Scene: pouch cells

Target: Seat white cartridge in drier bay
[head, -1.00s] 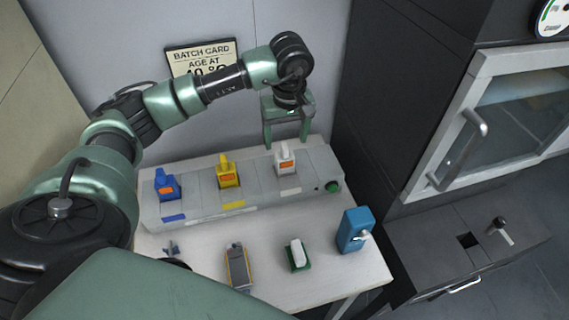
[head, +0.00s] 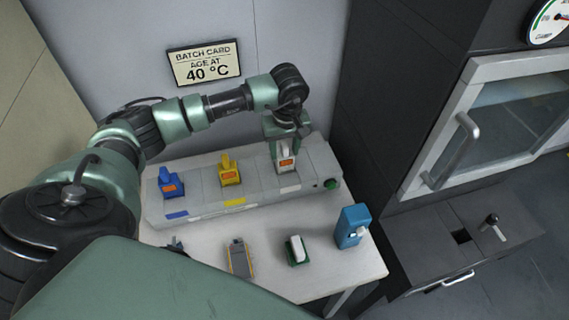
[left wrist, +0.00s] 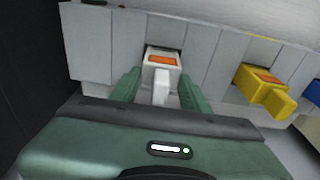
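The white cartridge (head: 287,156) stands in the right-hand slot of the grey rack (head: 205,205), with an orange label on top. It also shows in the left wrist view (left wrist: 161,64). My left gripper (head: 285,148) is over it. In the left wrist view its green fingers (left wrist: 158,88) stand on either side of the cartridge's handle, open, with gaps visible.
Yellow (head: 229,172) and blue (head: 168,184) cartridges stand in the same rack. A grey-yellow item (head: 240,258), a green-and-white block (head: 297,250) and a blue dispenser (head: 352,226) are on the white table (head: 300,283). A batch card (head: 204,63) reads 40 °C.

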